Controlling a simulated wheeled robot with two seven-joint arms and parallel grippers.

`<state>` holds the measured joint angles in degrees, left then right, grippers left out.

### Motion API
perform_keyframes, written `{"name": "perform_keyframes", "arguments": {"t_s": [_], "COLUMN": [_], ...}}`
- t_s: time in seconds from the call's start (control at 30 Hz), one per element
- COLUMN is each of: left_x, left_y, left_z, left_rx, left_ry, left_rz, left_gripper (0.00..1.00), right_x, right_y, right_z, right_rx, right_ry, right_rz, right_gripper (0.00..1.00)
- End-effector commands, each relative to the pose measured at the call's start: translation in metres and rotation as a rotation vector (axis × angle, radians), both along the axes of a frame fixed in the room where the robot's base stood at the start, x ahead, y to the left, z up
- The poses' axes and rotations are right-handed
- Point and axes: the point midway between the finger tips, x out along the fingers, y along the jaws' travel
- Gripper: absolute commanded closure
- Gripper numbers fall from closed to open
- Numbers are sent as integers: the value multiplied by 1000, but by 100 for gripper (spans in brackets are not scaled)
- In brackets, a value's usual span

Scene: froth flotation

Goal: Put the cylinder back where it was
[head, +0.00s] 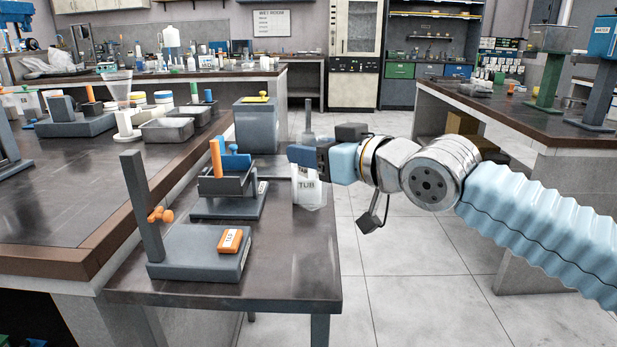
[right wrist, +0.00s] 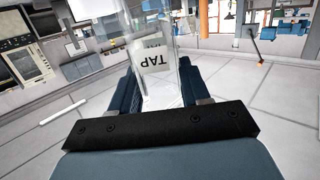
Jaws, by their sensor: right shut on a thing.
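My right gripper (head: 308,157) is shut on a clear cylinder, with its fingers on either side of the wall. In the right wrist view the cylinder (right wrist: 147,87) stands between the fingers (right wrist: 158,87) and bears a white label reading TAP. In the head view a clear, pale vessel (head: 308,195) with a label that looks like TUB shows just below the gripper, near the right edge of the small dark table (head: 285,275). I cannot tell whether its base touches the tabletop. My left gripper is out of view.
The table front is clear. A left bench (head: 60,190) holds trays. Open floor lies right.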

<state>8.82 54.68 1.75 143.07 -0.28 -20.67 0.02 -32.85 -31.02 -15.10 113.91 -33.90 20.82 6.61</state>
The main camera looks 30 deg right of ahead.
Motion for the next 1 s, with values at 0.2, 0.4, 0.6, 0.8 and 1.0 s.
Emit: {"name": "perform_keyframes", "arguments": {"t_s": [0.2, 0.4, 0.6, 0.8, 1.0], "left_x": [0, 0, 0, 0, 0], "left_y": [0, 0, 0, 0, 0], "left_z": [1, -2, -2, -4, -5], "left_rx": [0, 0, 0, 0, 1], "left_ry": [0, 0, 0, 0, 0], "left_rz": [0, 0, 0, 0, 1], "left_gripper": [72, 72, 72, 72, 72], "right_x": [16, 24, 23, 23, 23], "right_y": [-2, -4, -3, -3, -3], "right_z": [-20, -50, -59, -60, -61], "right_rx": [1, -1, 1, 1, 0], "right_ry": [1, 2, 0, -1, 0], "right_rz": [1, -1, 1, 1, 0], "right_gripper": [92, 92, 92, 92, 38]}}
